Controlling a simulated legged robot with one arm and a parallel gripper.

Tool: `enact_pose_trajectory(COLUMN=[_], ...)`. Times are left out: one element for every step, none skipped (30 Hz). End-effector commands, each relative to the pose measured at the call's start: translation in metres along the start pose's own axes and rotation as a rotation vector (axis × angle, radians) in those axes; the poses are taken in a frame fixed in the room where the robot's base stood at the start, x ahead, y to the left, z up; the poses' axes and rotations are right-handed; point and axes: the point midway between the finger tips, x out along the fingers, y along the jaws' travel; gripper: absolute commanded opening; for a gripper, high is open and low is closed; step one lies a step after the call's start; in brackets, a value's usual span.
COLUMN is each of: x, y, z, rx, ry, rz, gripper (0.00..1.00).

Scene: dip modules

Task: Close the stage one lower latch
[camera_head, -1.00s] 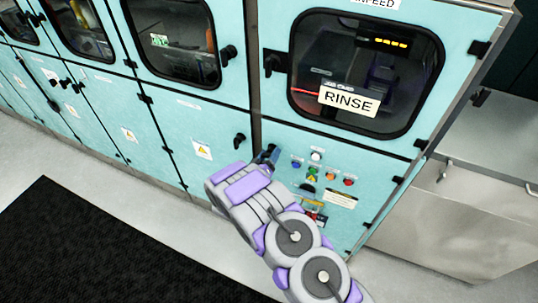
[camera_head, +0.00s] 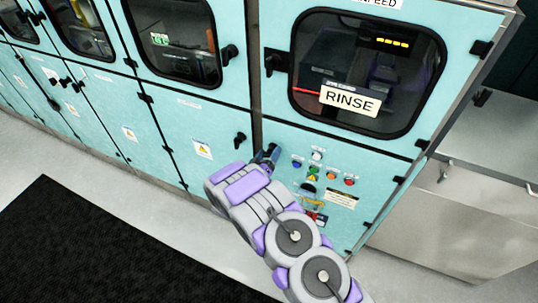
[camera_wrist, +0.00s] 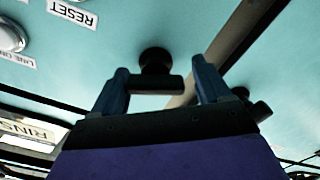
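A black latch with a round base and a bar handle (camera_wrist: 155,82) sits on the turquoise lower panel in the wrist view. My gripper (camera_wrist: 162,70) is open, with one blue finger on each side of this latch; I cannot tell if either finger touches it. In the head view my gripper (camera_head: 268,154) is at the upper left corner of the lower panel with the buttons and hides most of that latch. A second lower latch (camera_head: 240,140) is on the neighbouring panel to the left; it also shows in the wrist view (camera_wrist: 250,104).
Coloured buttons (camera_head: 318,172) are right of my gripper. A RESET label (camera_wrist: 72,14) shows upside down in the wrist view. The windowed RINSE door (camera_head: 366,75) with its upper latch (camera_head: 272,62) is above. A black mat (camera_head: 110,250) lies on the open floor.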

Motion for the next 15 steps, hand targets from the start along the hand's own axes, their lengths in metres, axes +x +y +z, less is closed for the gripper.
enact_pose_trajectory(x=[0.000,0.000,0.000,0.000,0.000,0.001,0.001,0.001,0.001,0.001,0.000,-0.002,-0.004,-0.007,-0.012], y=[0.001,0.001,0.001,0.001,0.002,0.002,0.003,0.003,0.004,0.004,0.004,0.004,0.003,0.003,0.003], z=[0.000,0.000,0.000,0.000,0.000,0.001,0.001,0.001,0.001,0.001,0.001,0.001,0.001,0.000,0.000], rx=[0.000,0.000,0.000,0.000,0.001,0.001,0.002,0.002,0.002,0.003,0.003,0.003,0.003,0.003,0.003], ry=[0.000,0.000,-0.001,-0.001,-0.001,-0.001,-0.002,-0.002,-0.002,-0.002,-0.002,-0.002,-0.002,-0.001,-0.001], rz=[0.001,0.001,0.002,0.002,0.003,0.003,0.003,0.003,0.004,0.004,0.003,0.003,0.002,0.002,0.002], gripper=[0.82,0.84,0.87,0.87,0.87,0.87,0.87,0.87,0.87,0.87,0.87,0.87,0.87,0.87,0.87])
